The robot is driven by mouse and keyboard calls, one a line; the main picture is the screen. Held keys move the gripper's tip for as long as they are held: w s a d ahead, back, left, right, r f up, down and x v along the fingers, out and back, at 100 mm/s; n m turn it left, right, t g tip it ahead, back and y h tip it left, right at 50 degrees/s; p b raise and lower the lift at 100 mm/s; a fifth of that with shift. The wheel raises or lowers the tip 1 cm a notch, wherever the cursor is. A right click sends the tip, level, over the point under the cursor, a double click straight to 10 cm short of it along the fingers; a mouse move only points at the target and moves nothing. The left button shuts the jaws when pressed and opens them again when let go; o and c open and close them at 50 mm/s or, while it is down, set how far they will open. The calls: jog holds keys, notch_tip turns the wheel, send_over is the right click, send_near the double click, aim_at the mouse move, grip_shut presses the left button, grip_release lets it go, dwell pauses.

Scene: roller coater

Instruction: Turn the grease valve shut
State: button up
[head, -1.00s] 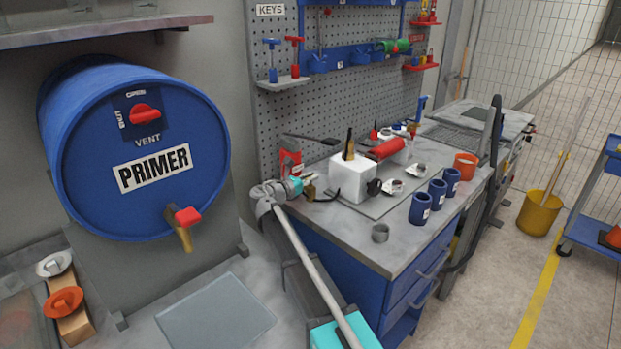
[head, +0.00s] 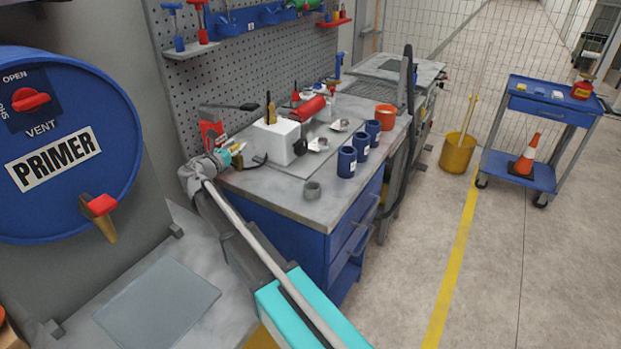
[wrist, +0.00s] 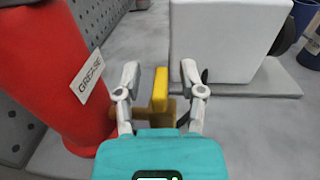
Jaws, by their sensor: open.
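The red grease container (wrist: 55,60), labelled GREASE, stands upright at the left of the wrist view. Its valve has a yellow handle (wrist: 160,88), standing lengthwise in the picture, above a brass-coloured body (wrist: 152,108). My gripper (wrist: 160,72) is open, with one finger on each side of the handle and a visible gap on both sides. In the head view the grease container (head: 211,134) is at the bench's left end, with my gripper (head: 229,152) beside it. The valve is small and partly hidden there.
A white block (wrist: 225,40) stands close behind and right of the valve. The workbench (head: 330,200) also holds blue cups (head: 347,162) and a red roller (head: 305,110). A blue primer drum (head: 60,145) is at the left.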

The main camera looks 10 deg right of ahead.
jog(key=shift+s+n+t+y, duration=0.1)
jog(key=shift+n+t+y, duration=0.95)
jog(key=shift+y, duration=0.6)
jog(key=shift+n+t+y, duration=0.75)
jog(key=shift+n+y, duration=0.6)
jog(key=shift+y, duration=0.3)
jog(key=shift+n+t+y, duration=0.2)
jog(key=shift+n+y, duration=0.8)
jog(key=shift+y, duration=0.55)
jog(key=shift+n+t+y, duration=0.2)
jog(key=shift+n+y, duration=0.8)
jog(key=shift+y, duration=0.55)
jog(key=s, duration=1.3)
jog(key=s+d+m+g+h+p, duration=0.2)
jog(key=d+m+g+p, duration=0.1)
jog(key=d+m, duration=0.3)
jog(key=s+d+m+g+h+p, duration=0.2)
jog(key=d+m+p, duration=0.3)
jog(key=m, duration=0.5)
jog(key=s+d+m+g+h+p, duration=0.3)
jog(key=d+m+g+p, duration=0.1)
jog(key=d+m, duration=0.4)
jog(key=shift+s+d+g, duration=0.2)
jog(key=shift+s+g, duration=0.2)
jog(key=shift+s+d+f+m+g+p, duration=0.2)
jog(key=shift+s+m+g, duration=0.15)
jog(key=shift+m, duration=0.2)
jog(key=shift+s+d+f+m+g+p, duration=0.15)
jog(key=shift+s+m+g, duration=0.1)
jog(key=shift+s+m, duration=0.25)
